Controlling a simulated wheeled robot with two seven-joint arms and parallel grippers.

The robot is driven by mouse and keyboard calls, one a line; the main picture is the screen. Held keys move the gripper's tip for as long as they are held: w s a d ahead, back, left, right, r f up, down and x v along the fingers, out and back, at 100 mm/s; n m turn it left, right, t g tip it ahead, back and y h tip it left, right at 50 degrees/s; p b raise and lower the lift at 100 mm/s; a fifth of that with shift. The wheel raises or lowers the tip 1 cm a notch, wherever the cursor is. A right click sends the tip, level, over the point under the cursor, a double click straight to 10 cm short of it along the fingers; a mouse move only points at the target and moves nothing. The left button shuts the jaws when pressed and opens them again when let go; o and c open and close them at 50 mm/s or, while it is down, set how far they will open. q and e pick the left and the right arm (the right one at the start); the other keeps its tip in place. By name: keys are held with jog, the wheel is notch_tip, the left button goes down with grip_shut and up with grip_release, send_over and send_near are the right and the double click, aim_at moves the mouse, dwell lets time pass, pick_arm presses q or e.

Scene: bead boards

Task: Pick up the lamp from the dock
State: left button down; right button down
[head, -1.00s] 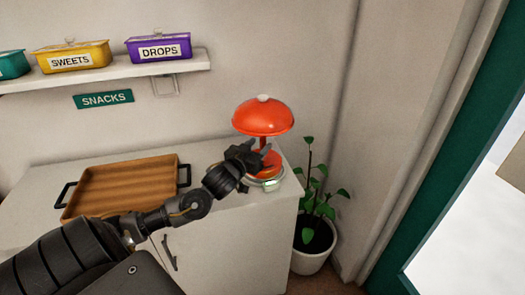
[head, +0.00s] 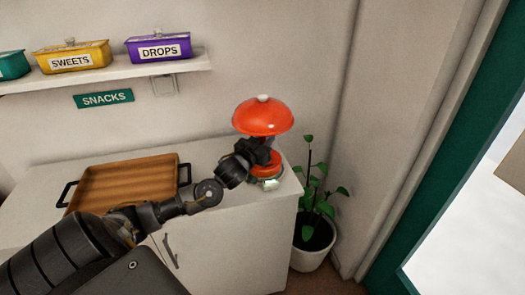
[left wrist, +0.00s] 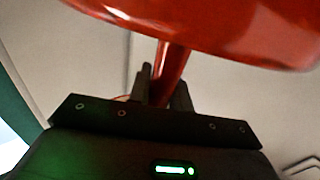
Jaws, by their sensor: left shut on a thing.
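The lamp (head: 263,117) is orange-red with a domed shade, a thin stem and a round base. It stands upright at the right end of the white cabinet top. The dock (head: 267,181) is a pale disc under its base. My left gripper (head: 262,148) is shut on the lamp's stem, just under the shade. In the left wrist view the red stem (left wrist: 172,68) runs down between the fingers of my left gripper (left wrist: 162,88), with the shade above. I cannot tell whether the base touches the dock. My right gripper is not in view.
A wooden tray (head: 81,196) with black handles lies left on the cabinet (head: 232,225). A wall shelf (head: 110,68) above holds labelled boxes, including yellow SWEETS and purple DROPS. A potted plant (head: 312,245) stands right of the cabinet. A green-framed opening is at far right.

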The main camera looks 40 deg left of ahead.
aim_at(249, 120)
pick_arm(q)
jog(key=shift+r, duration=0.1)
dwell(0.3)
jog(key=shift+r, duration=0.85)
jog(key=s+r, duration=0.1)
jog(key=r, duration=0.1)
jog(key=s+r, duration=0.3)
jog(key=r, duration=0.1)
jog(key=shift+s+d+r, duration=0.15)
jog(key=shift+d+r, duration=0.2)
jog(key=shift+r, duration=0.05)
jog(key=s+r, duration=0.1)
jog(key=s, duration=0.1)
jog(key=s+d+r, duration=0.1)
jog(key=s, duration=0.1)
jog(key=s+r, duration=0.1)
jog(key=s, duration=0.2)
jog(key=shift+d+r, duration=0.15)
jog(key=shift+s+d+r+p, duration=0.15)
jog(key=shift+s+r+p, duration=0.45)
jog(key=shift+s, duration=0.2)
jog(key=shift+s+d, duration=0.1)
jog(key=shift+s, duration=0.35)
